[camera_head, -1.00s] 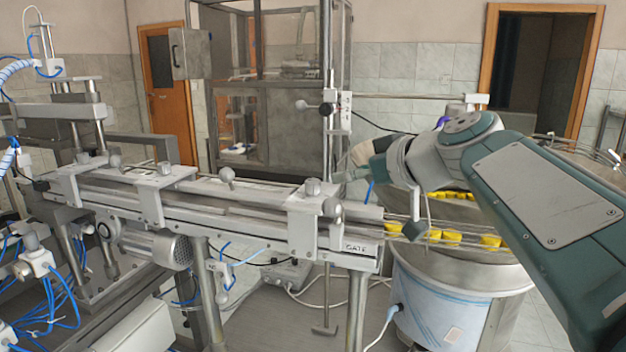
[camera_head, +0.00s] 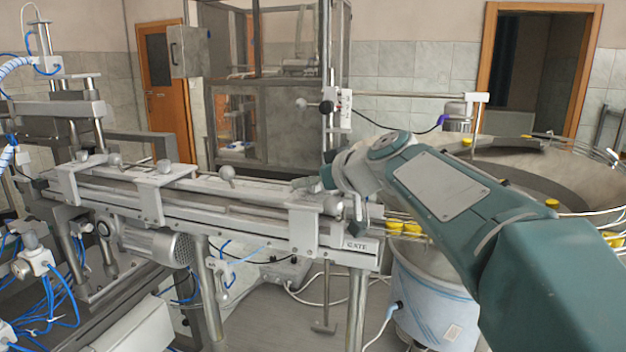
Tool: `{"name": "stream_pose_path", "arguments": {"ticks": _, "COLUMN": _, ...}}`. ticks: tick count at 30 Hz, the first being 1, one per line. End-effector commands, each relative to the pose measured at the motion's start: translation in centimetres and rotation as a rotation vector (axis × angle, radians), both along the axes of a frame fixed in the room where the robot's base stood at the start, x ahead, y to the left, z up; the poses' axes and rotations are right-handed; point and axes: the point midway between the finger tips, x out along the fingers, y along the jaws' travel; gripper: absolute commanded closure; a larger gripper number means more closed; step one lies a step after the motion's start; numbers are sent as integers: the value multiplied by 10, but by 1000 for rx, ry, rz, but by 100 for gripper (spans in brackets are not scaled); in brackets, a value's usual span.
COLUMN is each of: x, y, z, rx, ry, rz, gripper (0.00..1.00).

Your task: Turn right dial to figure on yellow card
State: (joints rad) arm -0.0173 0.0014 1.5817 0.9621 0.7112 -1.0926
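No yellow card with a figure can be made out, and no dial face or marking can be read. Several grey round knobs sit along the conveyor's top, among them one knob (camera_head: 226,173) in the middle and another knob (camera_head: 333,205) at the right end bracket. My gripper (camera_head: 308,184) is low over that right bracket (camera_head: 305,222), pointing left. It hides the top knob there. Its fingers are small and partly covered by my wrist, so whether they are open or touch a knob cannot be told.
The conveyor (camera_head: 200,203) ends at a plate marked GATE (camera_head: 359,246). Yellow caps (camera_head: 404,228) lie beyond it, by the round feeder bowl (camera_head: 505,160). A vertical pole with a small control box (camera_head: 344,108) stands close behind my gripper.

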Motion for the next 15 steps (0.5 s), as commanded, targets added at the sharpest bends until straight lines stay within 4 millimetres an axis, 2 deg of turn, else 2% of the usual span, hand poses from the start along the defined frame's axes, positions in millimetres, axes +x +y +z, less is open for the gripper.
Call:
{"name": "stream_pose_path", "arguments": {"ticks": 1, "x": 0, "y": 0, "z": 0, "rx": 0, "ry": 0, "rz": 0, "gripper": 56}}
{"name": "stream_pose_path", "arguments": {"ticks": 2, "x": 0, "y": 0, "z": 0, "rx": 0, "ry": 0, "rz": 0, "gripper": 70}}
{"name": "stream_pose_path", "arguments": {"ticks": 3, "x": 0, "y": 0, "z": 0, "rx": 0, "ry": 0, "rz": 0, "gripper": 88}}
{"name": "stream_pose_path", "arguments": {"ticks": 4, "x": 0, "y": 0, "z": 0, "rx": 0, "ry": 0, "rz": 0, "gripper": 100}}
{"name": "stream_pose_path", "arguments": {"ticks": 15, "x": -1, "y": 1, "z": 0, "rx": -1, "ry": 0, "rz": -46, "gripper": 100}}
